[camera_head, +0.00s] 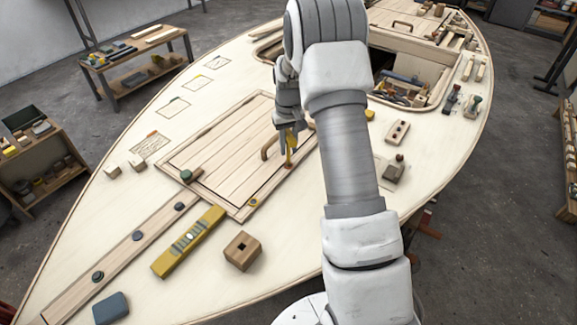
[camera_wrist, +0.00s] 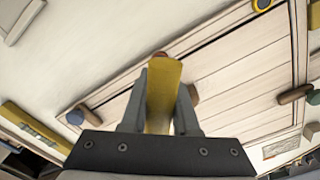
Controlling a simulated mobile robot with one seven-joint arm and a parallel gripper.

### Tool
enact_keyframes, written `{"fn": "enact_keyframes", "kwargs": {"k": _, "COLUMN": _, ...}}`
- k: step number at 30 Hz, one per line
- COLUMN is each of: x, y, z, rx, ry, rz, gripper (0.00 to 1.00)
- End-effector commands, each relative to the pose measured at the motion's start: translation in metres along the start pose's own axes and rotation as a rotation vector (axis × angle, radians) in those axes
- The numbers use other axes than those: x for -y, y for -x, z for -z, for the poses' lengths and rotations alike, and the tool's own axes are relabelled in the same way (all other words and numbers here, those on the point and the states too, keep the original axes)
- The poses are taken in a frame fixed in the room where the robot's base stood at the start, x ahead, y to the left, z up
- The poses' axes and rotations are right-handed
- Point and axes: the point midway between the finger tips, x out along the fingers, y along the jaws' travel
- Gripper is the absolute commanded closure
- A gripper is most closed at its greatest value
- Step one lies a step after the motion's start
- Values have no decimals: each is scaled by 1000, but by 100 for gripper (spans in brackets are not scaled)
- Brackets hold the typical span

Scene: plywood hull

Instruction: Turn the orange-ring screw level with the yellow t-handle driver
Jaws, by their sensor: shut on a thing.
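The yellow t-handle driver (camera_head: 291,146) is upright in my gripper (camera_head: 287,136), over the right side of the plank hatch panel (camera_head: 215,160). In the wrist view the yellow driver (camera_wrist: 163,95) stands between the two fingers of my gripper (camera_wrist: 160,92), which are shut on it. Its lower end comes down at a small orange-red spot (camera_head: 289,166) near the panel's edge, which looks like the orange-ring screw. The driver hides most of it; I cannot tell whether the tip is seated or the screw is level. A yellow-ringed fastener (camera_head: 253,202) sits at the panel's near corner.
A wooden handle (camera_head: 268,149) stands on the panel just left of the driver. A green-ended tool (camera_head: 189,175) lies at the panel's left edge. A yellow level (camera_head: 188,241) and a square-holed wooden block (camera_head: 242,251) lie nearer. An open hatch with tools (camera_head: 405,85) is beyond my arm.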

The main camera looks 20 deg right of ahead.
Motion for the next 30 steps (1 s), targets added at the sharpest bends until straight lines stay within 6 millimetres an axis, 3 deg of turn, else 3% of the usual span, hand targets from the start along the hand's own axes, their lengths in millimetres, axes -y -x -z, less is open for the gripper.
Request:
{"fn": "enact_keyframes", "kwargs": {"k": 7, "x": 0, "y": -1, "z": 0, "rx": 0, "ry": 45, "rz": 0, "gripper": 100}}
{"fn": "enact_keyframes", "kwargs": {"k": 17, "x": -1, "y": 0, "z": 0, "rx": -1, "ry": 406, "rz": 1, "gripper": 100}}
{"fn": "enact_keyframes", "kwargs": {"k": 30, "x": 0, "y": 0, "z": 0, "rx": -1, "ry": 510, "rz": 1, "gripper": 100}}
